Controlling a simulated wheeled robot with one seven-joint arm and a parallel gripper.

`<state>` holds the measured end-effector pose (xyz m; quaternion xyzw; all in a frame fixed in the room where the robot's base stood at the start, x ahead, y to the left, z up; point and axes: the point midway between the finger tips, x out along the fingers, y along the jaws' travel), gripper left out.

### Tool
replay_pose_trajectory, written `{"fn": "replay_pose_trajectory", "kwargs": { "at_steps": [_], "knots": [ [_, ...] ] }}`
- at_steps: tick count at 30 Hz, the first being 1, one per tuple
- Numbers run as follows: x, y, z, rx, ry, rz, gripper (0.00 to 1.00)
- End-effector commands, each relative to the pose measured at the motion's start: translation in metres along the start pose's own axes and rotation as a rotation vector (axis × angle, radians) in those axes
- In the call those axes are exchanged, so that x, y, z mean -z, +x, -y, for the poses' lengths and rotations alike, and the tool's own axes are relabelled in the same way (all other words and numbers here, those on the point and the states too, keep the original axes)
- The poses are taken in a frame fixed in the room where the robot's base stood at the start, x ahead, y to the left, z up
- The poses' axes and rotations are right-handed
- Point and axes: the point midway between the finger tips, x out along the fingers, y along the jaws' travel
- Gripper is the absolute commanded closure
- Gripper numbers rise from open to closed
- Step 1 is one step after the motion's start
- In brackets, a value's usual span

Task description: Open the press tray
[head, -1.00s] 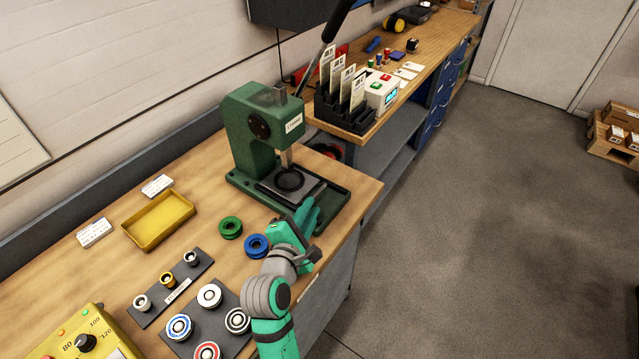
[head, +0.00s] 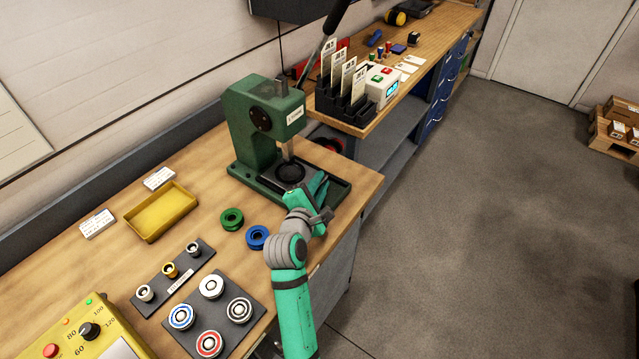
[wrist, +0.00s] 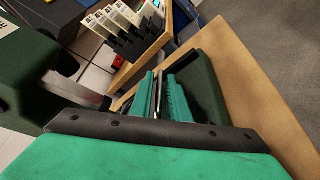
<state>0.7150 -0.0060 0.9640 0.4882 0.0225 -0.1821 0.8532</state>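The green press (head: 255,125) stands at the far right end of the near bench; it fills the left of the wrist view (wrist: 30,75). Its tray (head: 279,173) is a grey plate with a black ring (head: 291,172), lying under the ram in the green base (head: 338,197). My gripper (head: 319,184) is at the tray's front right, hiding that edge. In the wrist view my teal fingers (wrist: 160,95) lie close together with a narrow gap over the base. Whether they touch or hold the tray's front edge cannot be seen.
A green spool (head: 231,219) and a blue spool (head: 257,237) lie left of my forearm. A yellow tray (head: 163,213) and dark holders with round parts (head: 211,312) are farther left. A card rack (head: 345,105) stands on the bench behind the press.

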Motion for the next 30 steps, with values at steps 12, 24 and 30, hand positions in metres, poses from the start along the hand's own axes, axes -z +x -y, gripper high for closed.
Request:
{"fn": "replay_pose_trajectory", "kwargs": {
  "at_steps": [12,24,30],
  "knots": [
    [0.0008,-0.0005,-0.0001,0.0,-0.001,-0.001,1.0],
    [0.0012,-0.0006,-0.0001,0.0,-0.001,-0.002,1.0],
    [0.0015,-0.0007,0.0,0.0,-0.002,-0.002,1.0]
  ]
}}
